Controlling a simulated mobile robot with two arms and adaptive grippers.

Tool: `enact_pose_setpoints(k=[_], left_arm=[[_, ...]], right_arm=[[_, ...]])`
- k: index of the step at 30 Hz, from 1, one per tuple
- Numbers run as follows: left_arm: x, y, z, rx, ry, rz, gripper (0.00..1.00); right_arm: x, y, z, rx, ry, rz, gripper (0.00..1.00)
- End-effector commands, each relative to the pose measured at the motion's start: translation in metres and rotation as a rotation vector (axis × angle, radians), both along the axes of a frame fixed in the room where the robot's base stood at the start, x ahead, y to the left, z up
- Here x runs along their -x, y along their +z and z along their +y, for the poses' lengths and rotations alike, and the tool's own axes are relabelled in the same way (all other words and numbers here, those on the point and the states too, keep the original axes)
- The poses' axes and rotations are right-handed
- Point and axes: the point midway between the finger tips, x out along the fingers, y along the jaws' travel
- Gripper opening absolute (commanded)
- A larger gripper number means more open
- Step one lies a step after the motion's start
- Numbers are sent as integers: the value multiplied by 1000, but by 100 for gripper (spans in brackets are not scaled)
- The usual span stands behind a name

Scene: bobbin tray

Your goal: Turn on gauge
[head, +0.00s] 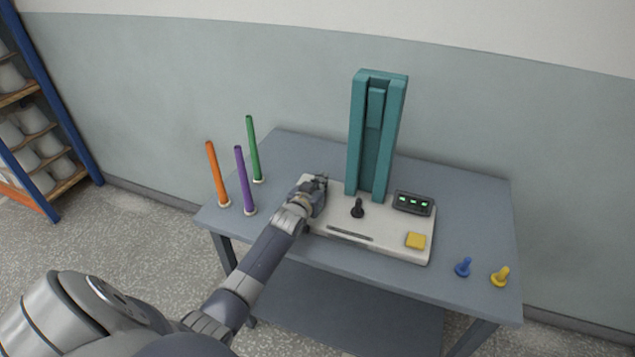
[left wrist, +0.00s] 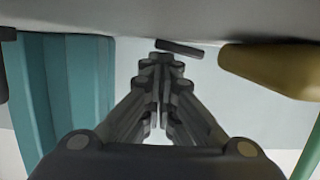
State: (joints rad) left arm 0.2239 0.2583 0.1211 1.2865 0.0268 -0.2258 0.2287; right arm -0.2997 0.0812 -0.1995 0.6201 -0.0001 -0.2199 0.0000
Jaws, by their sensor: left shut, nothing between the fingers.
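The gauge (head: 413,203) is a small black box with several green lit marks on its face. It sits at the right back of a white base plate (head: 390,243) on the table. My left gripper (head: 322,181) is over the plate's left end, left of a black knob (head: 357,208) and apart from the gauge. In the left wrist view the fingers (left wrist: 163,62) are together with nothing between them. The gauge cannot be made out there. My right gripper is out of view.
A tall teal column (head: 355,140) stands behind the plate. Orange (head: 212,172), purple (head: 243,178) and green (head: 253,148) rods stand left. Blue (head: 463,267) and yellow (head: 501,276) pegs stand right on the grey table (head: 470,200).

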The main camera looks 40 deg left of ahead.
Motion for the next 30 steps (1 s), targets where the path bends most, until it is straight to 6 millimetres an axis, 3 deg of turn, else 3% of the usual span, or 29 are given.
enact_pose_setpoints(k=[9,10,21,30], left_arm=[[-9,48,0,-3,-2,-1,0],[-2,39,-2,-2,-2,3,0],[53,52,-17,-2,-1,-1,0],[81,61,-24,-2,0,-2,0]], right_arm=[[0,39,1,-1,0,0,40],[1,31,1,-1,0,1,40],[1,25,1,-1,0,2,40],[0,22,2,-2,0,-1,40]])
